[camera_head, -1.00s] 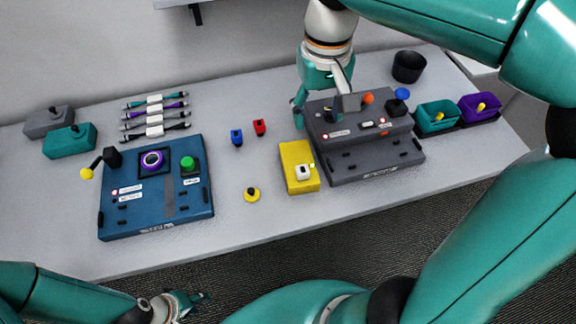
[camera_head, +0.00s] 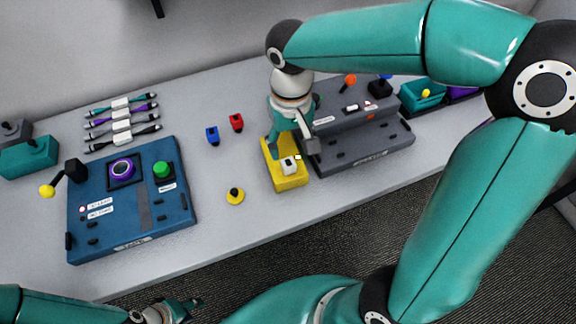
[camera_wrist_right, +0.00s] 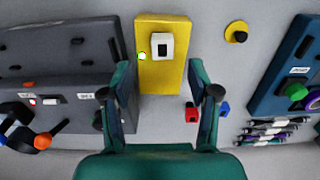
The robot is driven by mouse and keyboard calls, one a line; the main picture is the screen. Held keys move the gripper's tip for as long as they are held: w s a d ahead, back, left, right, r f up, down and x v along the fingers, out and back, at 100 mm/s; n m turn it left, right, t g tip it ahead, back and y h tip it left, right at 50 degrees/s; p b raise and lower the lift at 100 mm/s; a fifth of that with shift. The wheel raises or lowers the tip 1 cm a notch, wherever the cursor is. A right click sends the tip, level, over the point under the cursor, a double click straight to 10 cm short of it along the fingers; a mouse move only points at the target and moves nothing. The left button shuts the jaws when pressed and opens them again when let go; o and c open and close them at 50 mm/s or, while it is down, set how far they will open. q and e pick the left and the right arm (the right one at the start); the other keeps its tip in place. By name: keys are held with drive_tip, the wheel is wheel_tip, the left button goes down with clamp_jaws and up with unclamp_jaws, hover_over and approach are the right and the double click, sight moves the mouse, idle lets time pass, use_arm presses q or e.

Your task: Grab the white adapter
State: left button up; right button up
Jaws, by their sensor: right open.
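The white adapter (camera_head: 289,166) is a small white block with a dark top, on the yellow block (camera_head: 292,183) near the middle of the table. In the right wrist view the adapter (camera_wrist_right: 162,46) sits on the yellow block (camera_wrist_right: 160,80), just beyond my fingertips and between their lines. My right gripper (camera_head: 292,148) is open above the back part of the yellow block; its two fingers also show in the right wrist view (camera_wrist_right: 162,90), with nothing between them but the block below. My left gripper (camera_head: 180,306) is at the bottom edge, away from the table objects; its jaw state is unclear.
A dark grey panel (camera_head: 365,150) stands right beside the yellow block. A blue panel (camera_head: 130,215) is at left, with several cables (camera_head: 122,122) behind it. Red (camera_head: 236,122) and blue (camera_head: 212,135) connectors and a yellow round piece (camera_head: 235,196) lie left of the block.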

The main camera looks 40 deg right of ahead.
sight(289, 163)
drive_tip(key=shift+w+a+f+p, duration=0.1)
drive_tip(key=shift+f+p, duration=0.05)
drive_tip(key=shift+f, duration=1.4)
drive_tip(key=shift+w+f+p, duration=0.1)
drive_tip(key=shift+f+p, duration=0.05)
drive_tip(key=shift+f, duration=1.4)
clamp_jaws()
drive_tip(key=shift+r, duration=0.2)
